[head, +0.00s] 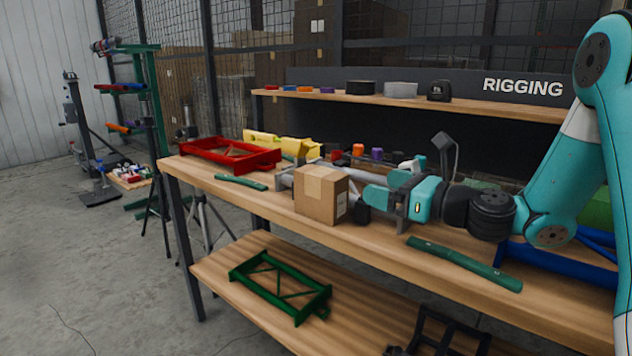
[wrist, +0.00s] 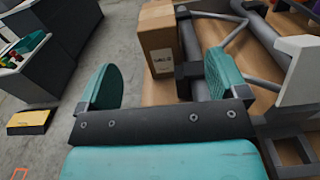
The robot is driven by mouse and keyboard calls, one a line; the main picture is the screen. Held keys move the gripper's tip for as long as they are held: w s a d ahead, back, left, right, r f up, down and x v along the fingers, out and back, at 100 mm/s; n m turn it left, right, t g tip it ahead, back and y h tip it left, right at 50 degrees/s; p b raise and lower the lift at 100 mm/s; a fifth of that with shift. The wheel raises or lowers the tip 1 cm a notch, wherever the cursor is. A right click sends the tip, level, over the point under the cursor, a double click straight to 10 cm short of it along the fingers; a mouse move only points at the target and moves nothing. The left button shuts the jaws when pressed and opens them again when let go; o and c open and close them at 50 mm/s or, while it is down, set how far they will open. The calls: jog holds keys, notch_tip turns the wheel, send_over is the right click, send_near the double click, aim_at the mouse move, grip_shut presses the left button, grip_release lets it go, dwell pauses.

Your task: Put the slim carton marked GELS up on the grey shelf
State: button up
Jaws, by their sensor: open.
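A brown cardboard carton (head: 318,194) stands upright near the front edge of the workbench in the head view. In the wrist view the carton (wrist: 158,40) has a small dark-lettered label, too blurred to read surely. My gripper (head: 372,192) is open, just right of the carton in the head view. In the wrist view my gripper (wrist: 160,72) has its two teal fingers spread, with the carton ahead, nearer the right finger. Nothing is held. No shelf is plainly grey; a wooden shelf (head: 470,108) with a dark RIGGING panel runs behind the bench.
A red frame (head: 228,153) and a yellow piece (head: 283,144) lie on the bench's left part. Green bars (head: 462,264) lie along its front. Grey tubing (wrist: 236,34) is close to my right finger. A green frame (head: 280,285) sits on the lower deck. Open floor lies left.

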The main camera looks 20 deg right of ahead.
jog(key=p, duration=0.5)
send_near(328, 173)
jog(key=x, duration=0.4)
jog(key=shift+w, duration=0.2)
jog(key=x, duration=0.4)
jog(key=shift+a+f, duration=0.3)
jog(key=shift+a, duration=0.05)
jog(key=shift+w+a, duration=0.3)
jog(key=shift+w, duration=0.25)
jog(key=c, duration=1)
jog(key=shift+c, duration=1.3)
jog(key=shift+r+p, duration=0.15)
jog(key=shift+p, duration=0.15)
